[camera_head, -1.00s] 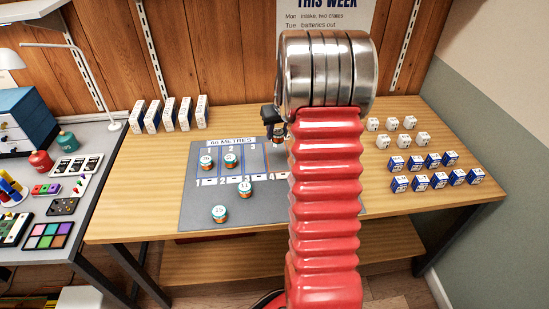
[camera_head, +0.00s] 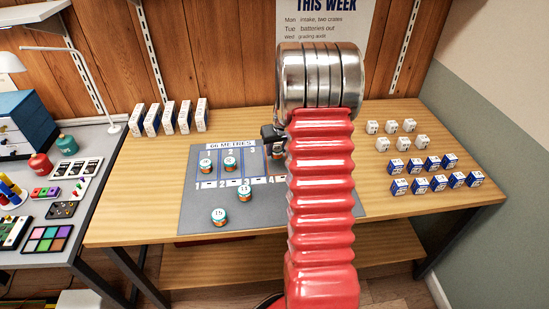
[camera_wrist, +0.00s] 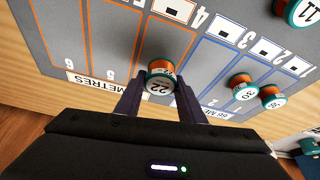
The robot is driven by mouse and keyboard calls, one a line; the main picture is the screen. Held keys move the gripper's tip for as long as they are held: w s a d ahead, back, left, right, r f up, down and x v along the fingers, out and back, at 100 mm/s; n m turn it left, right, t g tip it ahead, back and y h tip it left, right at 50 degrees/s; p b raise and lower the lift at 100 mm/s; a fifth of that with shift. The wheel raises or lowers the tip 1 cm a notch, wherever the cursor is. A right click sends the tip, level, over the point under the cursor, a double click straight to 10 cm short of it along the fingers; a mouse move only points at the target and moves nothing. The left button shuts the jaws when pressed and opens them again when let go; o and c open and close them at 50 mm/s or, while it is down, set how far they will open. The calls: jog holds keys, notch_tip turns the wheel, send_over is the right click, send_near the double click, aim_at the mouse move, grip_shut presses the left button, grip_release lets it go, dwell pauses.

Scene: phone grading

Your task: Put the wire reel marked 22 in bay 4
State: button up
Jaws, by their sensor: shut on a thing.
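The wire reel marked 22 (camera_wrist: 160,78) has a white top with an orange and teal side. My gripper (camera_wrist: 158,94) is shut on it, one finger at each side. The reel is upright at the header end of bay 4 (camera_wrist: 150,42), between two orange lines in the wrist view. Whether it touches the mat I cannot tell. In the head view my red arm hides most of bay 4 and the bays to its right; my gripper shows only in part.
The grey mat (camera_head: 200,213) lies on a wooden bench. Reels marked 30 (camera_wrist: 240,88) and 36 (camera_wrist: 271,95) stand in the blue-lined bays. Reels 11 (camera_head: 244,192) and 15 (camera_head: 219,217) stand nearer the front. Several small white and blue boxes (camera_head: 420,184) stand to the right.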

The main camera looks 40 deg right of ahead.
aim_at(277, 156)
jog(key=shift+f, duration=1.9)
jog(key=o, duration=1)
jog(key=shift+f, duration=0.1)
jog(key=v, duration=1.2)
jog(key=shift+a, duration=0.1)
